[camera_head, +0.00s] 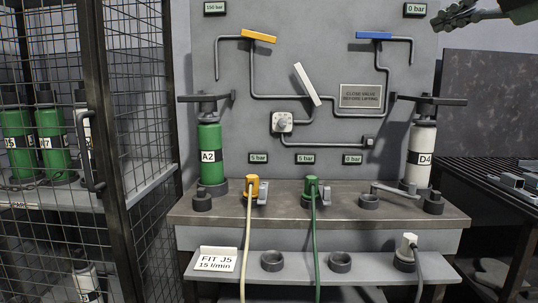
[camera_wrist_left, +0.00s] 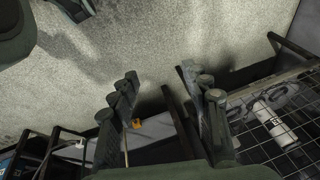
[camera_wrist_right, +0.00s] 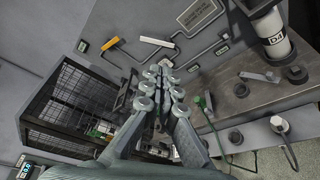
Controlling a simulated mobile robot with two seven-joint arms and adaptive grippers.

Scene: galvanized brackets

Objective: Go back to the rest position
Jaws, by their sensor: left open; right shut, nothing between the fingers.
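My right gripper (camera_head: 457,16) shows at the top right of the head view, raised in front of the wall panel's right edge. In the right wrist view its fingers (camera_wrist_right: 165,88) are together with nothing between them. It is clear of the bench and the cylinders. My left gripper is outside the head view. In the left wrist view its fingers (camera_wrist_left: 165,97) are spread apart and empty, above the floor and near a wire mesh cage.
A bench (camera_head: 335,208) carries a green cylinder A2 (camera_head: 211,157), a white cylinder D4 (camera_head: 421,155) and hose fittings. A grey panel (camera_head: 320,60) with pipes and valves stands behind. A mesh cage (camera_head: 130,90) is at left, a dark slatted table (camera_head: 490,168) at right.

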